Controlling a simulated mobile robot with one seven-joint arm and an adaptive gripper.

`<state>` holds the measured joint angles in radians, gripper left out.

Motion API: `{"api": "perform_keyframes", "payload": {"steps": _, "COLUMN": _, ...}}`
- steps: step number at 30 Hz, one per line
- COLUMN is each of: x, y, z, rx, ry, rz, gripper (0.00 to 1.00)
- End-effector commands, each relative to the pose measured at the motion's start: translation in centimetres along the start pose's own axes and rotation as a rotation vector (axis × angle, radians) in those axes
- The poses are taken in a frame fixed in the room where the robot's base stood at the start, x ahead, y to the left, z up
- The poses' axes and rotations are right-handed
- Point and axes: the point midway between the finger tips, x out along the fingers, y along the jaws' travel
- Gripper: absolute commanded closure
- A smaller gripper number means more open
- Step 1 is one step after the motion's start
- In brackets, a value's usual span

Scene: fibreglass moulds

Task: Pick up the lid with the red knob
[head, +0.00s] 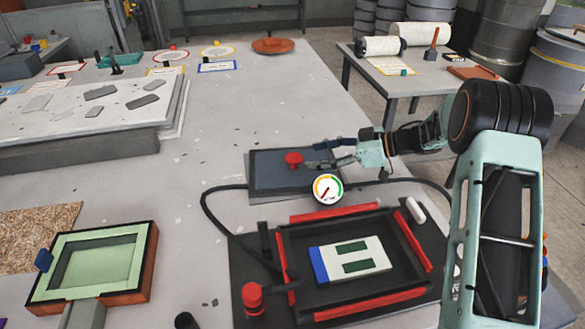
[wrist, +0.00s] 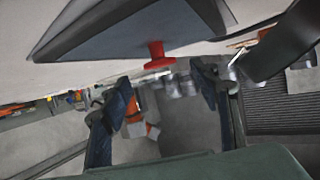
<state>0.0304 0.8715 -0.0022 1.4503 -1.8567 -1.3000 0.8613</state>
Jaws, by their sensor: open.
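The lid (head: 270,183) is a flat dark blue-grey panel lying on the big table, with a red knob (head: 293,158) standing up from it. My gripper (head: 312,154) is open and lies level just right of the knob, low over the lid. In the head view its fingertips reach close to the knob's right side; I cannot tell whether they touch. In the wrist view the lid (wrist: 125,35) fills the upper part, and the red knob (wrist: 157,55) shows between the two spread fingers (wrist: 160,78), beyond their tips.
In front of the lid are a round gauge (head: 327,187) and a black tray with red bars (head: 325,296), with a dark hose around them. A green mould (head: 97,260) sits at the lower left. The table behind the lid is mostly clear.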

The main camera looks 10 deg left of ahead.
Motion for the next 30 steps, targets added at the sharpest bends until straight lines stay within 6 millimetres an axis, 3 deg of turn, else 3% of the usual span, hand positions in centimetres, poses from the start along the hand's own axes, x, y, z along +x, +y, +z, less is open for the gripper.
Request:
{"api": "perform_keyframes", "payload": {"steps": 3, "x": 2.1, "y": 0.0, "z": 0.1, "rx": 0.001, "ry": 0.000, "rz": -0.002, "gripper": 0.44}}
{"api": "perform_keyframes", "payload": {"steps": 11, "x": 4.3, "y": -0.1, "z": 0.3, "rx": 0.001, "ry": 0.001, "rz": -0.001, "gripper": 0.44}}
{"api": "perform_keyframes", "payload": {"steps": 18, "x": 7.8, "y": 0.0, "z": 0.7, "rx": 0.000, "ry": 0.000, "rz": 0.000, "gripper": 0.44}}
{"api": "perform_keyframes", "payload": {"steps": 26, "x": 8.1, "y": 0.0, "z": 0.6, "rx": 0.000, "ry": 0.000, "rz": 0.003, "gripper": 0.44}}
{"api": "perform_keyframes", "payload": {"steps": 30, "x": 8.1, "y": 0.0, "z": 0.6, "rx": 0.000, "ry": 0.000, "rz": 0.003, "gripper": 0.59}}
